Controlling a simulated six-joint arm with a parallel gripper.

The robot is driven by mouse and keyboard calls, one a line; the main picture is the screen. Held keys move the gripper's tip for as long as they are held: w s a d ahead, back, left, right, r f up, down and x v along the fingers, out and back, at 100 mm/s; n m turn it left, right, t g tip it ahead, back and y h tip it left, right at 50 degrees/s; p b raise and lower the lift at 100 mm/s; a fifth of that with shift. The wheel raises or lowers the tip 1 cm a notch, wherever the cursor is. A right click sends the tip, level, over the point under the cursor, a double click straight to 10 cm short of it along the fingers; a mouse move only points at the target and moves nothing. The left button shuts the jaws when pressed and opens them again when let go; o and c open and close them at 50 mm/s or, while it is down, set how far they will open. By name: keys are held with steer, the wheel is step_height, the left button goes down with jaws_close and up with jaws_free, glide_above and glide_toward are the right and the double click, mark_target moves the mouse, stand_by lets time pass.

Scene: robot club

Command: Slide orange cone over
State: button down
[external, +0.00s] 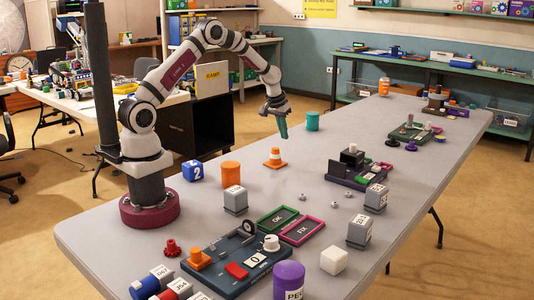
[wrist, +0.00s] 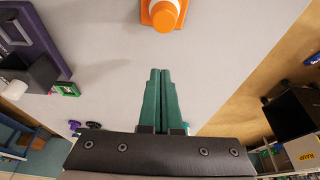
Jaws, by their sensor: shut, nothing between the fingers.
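An orange cone (external: 275,158) with a white band stands upright on the grey table, near its middle. In the wrist view the orange cone (wrist: 163,14) is at the top edge, partly cut off, and apart from the fingertips. My gripper (external: 284,136) is above the table, close to the cone and up to its right in the external view. Its green fingers (wrist: 160,72) are together with nothing between them. A smaller orange cone-like piece (external: 198,258) sits on the dark blue board at the front.
An orange cylinder (external: 231,173), a blue number block (external: 192,170) and a teal cylinder (external: 312,121) stand around the cone. A purple tray (external: 343,178) lies to its right. Green and magenta trays (external: 300,231) lie in front. Bare table surrounds the cone.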

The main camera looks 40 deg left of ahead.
mark_target(275, 157)
steer(key=x, duration=0.6)
steer(key=shift+s, duration=0.1)
steer(key=s, duration=0.2)
steer(key=shift+s+r, duration=0.25)
steer(key=shift+s, duration=0.75)
steer(key=s, duration=0.9)
steer(key=shift+s, duration=0.35)
